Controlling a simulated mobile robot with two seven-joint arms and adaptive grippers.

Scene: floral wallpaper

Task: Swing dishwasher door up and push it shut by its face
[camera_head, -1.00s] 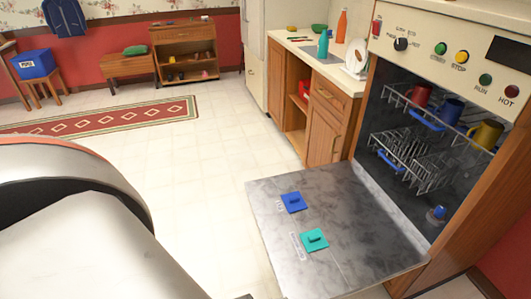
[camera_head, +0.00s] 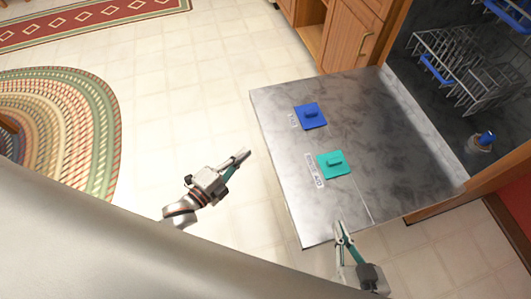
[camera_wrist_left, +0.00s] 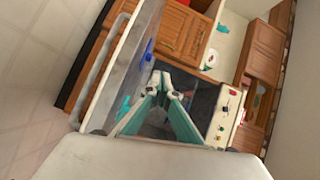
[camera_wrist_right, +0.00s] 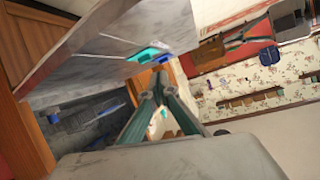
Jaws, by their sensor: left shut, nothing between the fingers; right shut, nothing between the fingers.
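The dishwasher door (camera_head: 370,120) is open and lies roughly level, its grey inner face up. It carries a blue lid (camera_head: 311,116) and a teal lid (camera_head: 333,164). The dishwasher interior (camera_head: 440,90) opens on the right, with a wire rack (camera_head: 465,65) inside. My left gripper (camera_head: 241,157) is shut and empty, left of the door's outer edge and apart from it. My right gripper (camera_head: 341,229) is shut and empty at the door's near edge; I cannot tell whether it touches. The door also shows in the left wrist view (camera_wrist_left: 118,85) and right wrist view (camera_wrist_right: 100,45).
A wooden cabinet (camera_head: 352,35) stands beyond the door. A round braided rug (camera_head: 85,125) and a red runner (camera_head: 60,25) lie on the floor at left. The tiled floor (camera_head: 190,90) left of the door is clear.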

